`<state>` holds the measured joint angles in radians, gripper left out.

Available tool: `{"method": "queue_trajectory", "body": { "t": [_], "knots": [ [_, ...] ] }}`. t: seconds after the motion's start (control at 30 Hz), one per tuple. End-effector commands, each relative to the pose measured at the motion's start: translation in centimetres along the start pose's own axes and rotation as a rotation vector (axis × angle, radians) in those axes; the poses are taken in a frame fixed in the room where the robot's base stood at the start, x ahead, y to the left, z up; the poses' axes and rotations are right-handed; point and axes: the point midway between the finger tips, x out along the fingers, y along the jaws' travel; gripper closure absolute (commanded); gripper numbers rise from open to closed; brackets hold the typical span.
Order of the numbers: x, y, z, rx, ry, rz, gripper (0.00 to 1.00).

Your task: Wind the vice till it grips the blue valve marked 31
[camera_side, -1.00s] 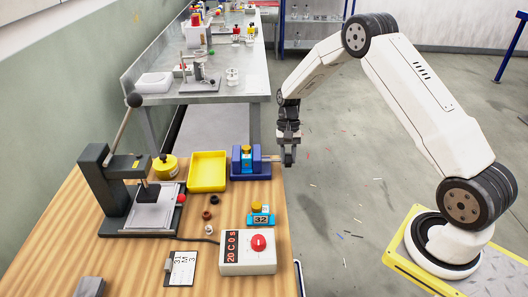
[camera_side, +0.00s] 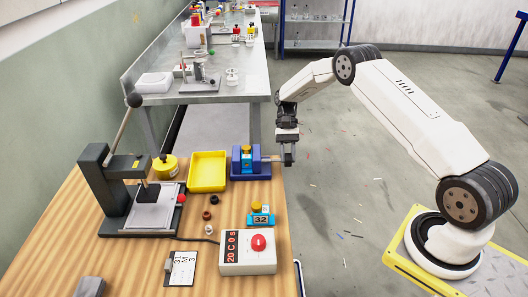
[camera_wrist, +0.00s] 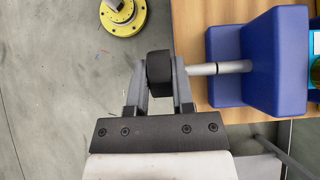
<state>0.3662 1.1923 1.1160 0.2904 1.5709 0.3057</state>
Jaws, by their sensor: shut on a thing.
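The blue vice (camera_side: 262,168) stands at the right edge of the wooden table; its blue body also shows in the wrist view (camera_wrist: 277,65). A blue valve with an orange-yellow top (camera_side: 246,158) sits at the vice's jaws. I cannot read its mark, nor tell whether the jaws touch it. The vice's screw (camera_wrist: 232,67) runs out to a black knob (camera_wrist: 158,68) beyond the table edge. My gripper (camera_wrist: 160,80) is shut on this knob, one finger on each side. In the side view my gripper (camera_side: 287,150) hangs at the vice's right end.
A blue valve marked 32 (camera_side: 261,215) stands in front of the vice. A yellow tray (camera_side: 207,172) is left of it. A box with a red button (camera_side: 248,252), a press (camera_side: 115,190) and a card (camera_side: 182,268) share the table. Open floor lies right.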

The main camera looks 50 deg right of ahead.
Motion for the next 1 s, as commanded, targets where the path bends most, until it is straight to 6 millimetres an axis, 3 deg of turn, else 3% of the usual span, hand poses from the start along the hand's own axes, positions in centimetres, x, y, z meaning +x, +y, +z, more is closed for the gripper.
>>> {"method": "queue_trajectory", "body": {
  "t": [0.3, 0.8, 0.83, 0.9, 0.93, 1.0],
  "knots": [
    [-0.12, 0.01, -0.23, 0.000, -0.114, -0.002, 1.00],
    [-0.16, 0.00, -0.22, 0.000, -0.135, -0.003, 1.00],
    [-0.16, 0.00, -0.22, 0.000, -0.135, -0.003, 0.68],
    [-0.15, 0.00, -0.22, 0.000, -0.134, -0.002, 0.45],
    [-0.15, 0.00, -0.22, 0.000, -0.134, -0.002, 0.36],
    [-0.14, 0.00, -0.22, 0.000, -0.135, -0.002, 0.35]
  ]
}}
